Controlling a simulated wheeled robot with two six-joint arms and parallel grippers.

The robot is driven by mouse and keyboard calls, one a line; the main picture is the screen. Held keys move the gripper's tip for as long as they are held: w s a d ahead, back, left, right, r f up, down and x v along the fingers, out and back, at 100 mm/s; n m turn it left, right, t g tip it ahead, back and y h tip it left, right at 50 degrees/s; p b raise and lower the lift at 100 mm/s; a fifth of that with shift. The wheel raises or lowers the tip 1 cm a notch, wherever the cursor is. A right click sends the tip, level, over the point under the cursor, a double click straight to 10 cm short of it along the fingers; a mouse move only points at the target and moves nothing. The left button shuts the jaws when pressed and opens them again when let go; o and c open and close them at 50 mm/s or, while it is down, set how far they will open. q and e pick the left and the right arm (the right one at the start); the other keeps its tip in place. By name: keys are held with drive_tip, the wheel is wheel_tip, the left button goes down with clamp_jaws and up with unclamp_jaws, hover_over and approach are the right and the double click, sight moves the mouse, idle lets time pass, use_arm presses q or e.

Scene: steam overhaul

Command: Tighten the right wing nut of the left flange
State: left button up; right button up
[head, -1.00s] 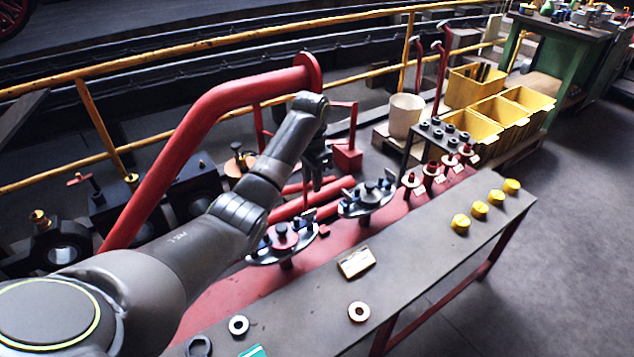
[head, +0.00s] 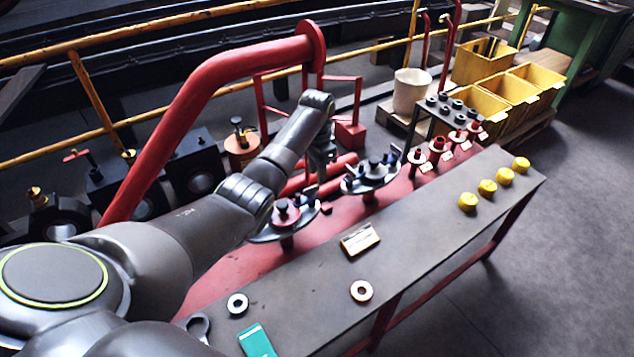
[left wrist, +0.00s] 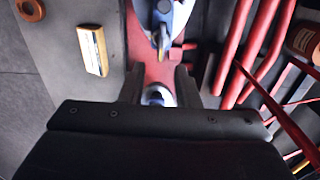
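The left flange (head: 287,217), an oval dark plate with a red centre and upright bolts, stands on the red bench, partly covered by my left arm. Its right end shows small blue-grey wing pieces. The right flange (head: 369,176) stands beyond it. My left gripper (head: 321,178) points down between the two flanges. In the left wrist view, its fingers (left wrist: 160,85) are apart and empty, above a small blue-white part that the palm partly hides; I cannot tell which flange it belongs to. The left flange's end (left wrist: 163,20) shows above the fingers. My right gripper is not in view.
A brass plate (head: 360,239), pale rings (head: 361,291) and yellow caps (head: 487,188) lie on the grey bench top. A thick red pipe (head: 205,100) rises behind my arm. A small red block (head: 326,208) sits between the flanges. Yellow bins (head: 505,98) stand at the back right.

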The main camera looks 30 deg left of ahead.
sight(311, 191)
use_arm(q)
drive_tip(key=shift+f, duration=2.3)
clamp_jaws()
